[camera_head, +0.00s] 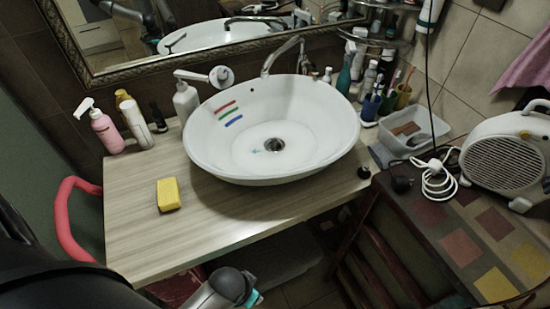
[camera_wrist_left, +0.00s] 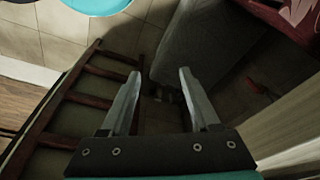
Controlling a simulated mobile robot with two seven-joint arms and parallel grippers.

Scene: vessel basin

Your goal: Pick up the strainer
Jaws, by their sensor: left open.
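The white basin (camera_head: 320,168) stands on the wooden counter. A round dark metal piece (camera_head: 274,145) sits at the drain in its bottom; it may be the strainer, but I cannot tell it from the drain fitting. A small teal mark shows just left of it. In the left wrist view my left gripper (camera_wrist_left: 160,74) is open, with nothing between its fingers. It points toward the floor area, and neither basin nor strainer shows there. In the head view, part of my left arm shows at the bottom, in front of the counter; its fingertips are hidden. My right gripper is not in view.
A yellow sponge (camera_head: 168,194) lies on the counter left of the basin. A faucet (camera_head: 283,55) rises behind it, and bottles stand at the back left. A clear tray (camera_head: 414,130) and a white heater (camera_head: 508,157) are at the right. Counter space in front of the sponge is clear.

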